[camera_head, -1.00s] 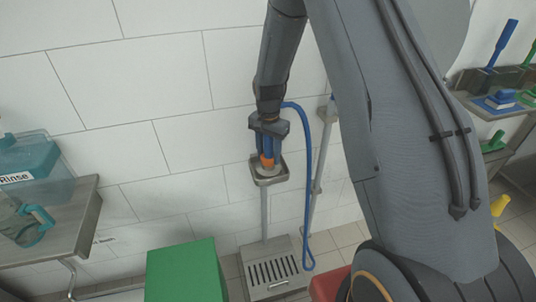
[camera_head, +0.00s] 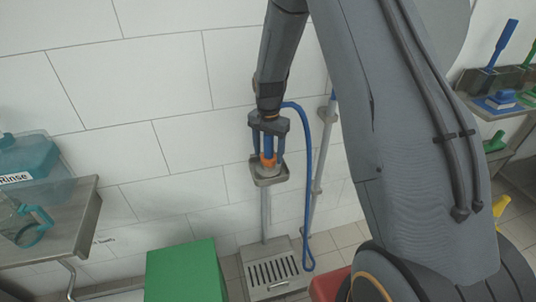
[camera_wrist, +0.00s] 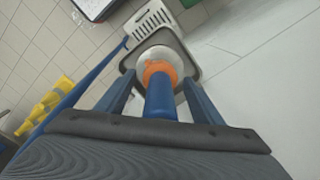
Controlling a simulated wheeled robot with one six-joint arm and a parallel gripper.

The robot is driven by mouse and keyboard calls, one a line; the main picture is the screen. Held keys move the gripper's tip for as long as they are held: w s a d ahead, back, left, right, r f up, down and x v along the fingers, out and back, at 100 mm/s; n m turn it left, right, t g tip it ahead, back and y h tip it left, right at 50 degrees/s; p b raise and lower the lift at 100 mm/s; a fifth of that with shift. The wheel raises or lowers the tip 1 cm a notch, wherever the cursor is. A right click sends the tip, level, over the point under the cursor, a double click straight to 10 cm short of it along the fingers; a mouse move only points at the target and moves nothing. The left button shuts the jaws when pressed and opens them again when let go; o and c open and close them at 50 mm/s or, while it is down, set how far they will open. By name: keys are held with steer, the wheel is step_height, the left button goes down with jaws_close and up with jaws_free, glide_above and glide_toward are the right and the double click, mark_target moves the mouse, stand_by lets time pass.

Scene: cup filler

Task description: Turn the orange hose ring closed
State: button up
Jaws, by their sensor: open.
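The orange hose ring (camera_head: 268,160) sits low on the blue hose nozzle, above a grey holder (camera_head: 270,177) on the wall. It also shows in the wrist view (camera_wrist: 159,71), around the end of the blue nozzle (camera_wrist: 160,100) and over a round pale disc (camera_wrist: 158,56). My gripper (camera_head: 267,152) points down over the nozzle. Its blue fingers stand apart on either side, and in the wrist view (camera_wrist: 157,85) there is a gap between each finger and the nozzle. It is open and not closed on the ring.
A blue hose (camera_head: 307,200) loops down to the right of the holder. A slotted grey drain box (camera_head: 272,270) stands below. A green box (camera_head: 186,268) is in front, and a metal shelf (camera_head: 75,225) with a Rinse container (camera_head: 30,160) is at left.

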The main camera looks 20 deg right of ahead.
mark_target(268, 135)
step_height(268, 135, up, 7)
steer(key=shift+f+b, duration=0.1)
steer(key=shift+b, duration=0.7)
